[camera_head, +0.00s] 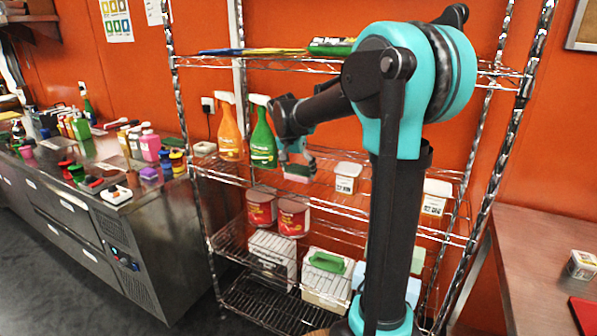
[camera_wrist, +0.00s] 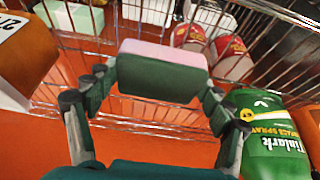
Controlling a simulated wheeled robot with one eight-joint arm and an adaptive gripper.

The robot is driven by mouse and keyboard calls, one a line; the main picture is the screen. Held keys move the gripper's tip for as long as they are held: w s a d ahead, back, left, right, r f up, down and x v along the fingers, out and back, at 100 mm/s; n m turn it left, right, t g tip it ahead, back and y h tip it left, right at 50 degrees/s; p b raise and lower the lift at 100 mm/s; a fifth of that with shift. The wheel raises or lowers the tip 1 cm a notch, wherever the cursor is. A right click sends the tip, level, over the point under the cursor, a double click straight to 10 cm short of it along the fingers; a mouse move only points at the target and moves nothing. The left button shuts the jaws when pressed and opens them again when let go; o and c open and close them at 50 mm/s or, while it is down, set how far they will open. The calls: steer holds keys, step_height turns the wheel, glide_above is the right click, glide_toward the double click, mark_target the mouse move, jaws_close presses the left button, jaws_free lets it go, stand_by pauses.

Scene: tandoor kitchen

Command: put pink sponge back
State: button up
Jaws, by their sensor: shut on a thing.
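The pink sponge is a small block with a pink layer and a dark green layer. It shows in the wrist view (camera_wrist: 165,52) and, small, in the head view (camera_head: 296,178). My gripper (camera_head: 298,167) is shut on it, with one finger at each end of the block in the wrist view (camera_wrist: 160,88). The sponge is at the upper wire shelf (camera_head: 330,206), between the green spray bottle (camera_head: 263,140) and a white tub (camera_head: 347,177). I cannot tell whether it touches the shelf wires.
An orange spray bottle (camera_head: 229,130) stands left of the green one. Two red cans (camera_head: 262,207) stand on the shelf below. Another white tub (camera_head: 435,197) is to the right. A steel counter (camera_head: 150,215) crowded with bottles and jars is at the left.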

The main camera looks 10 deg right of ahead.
steer(key=shift+f, duration=0.25)
steer(key=o, duration=1.1)
steer(key=shift+f, duration=0.1)
steer(key=v, duration=1.2)
steer(key=shift+r, duration=0.2)
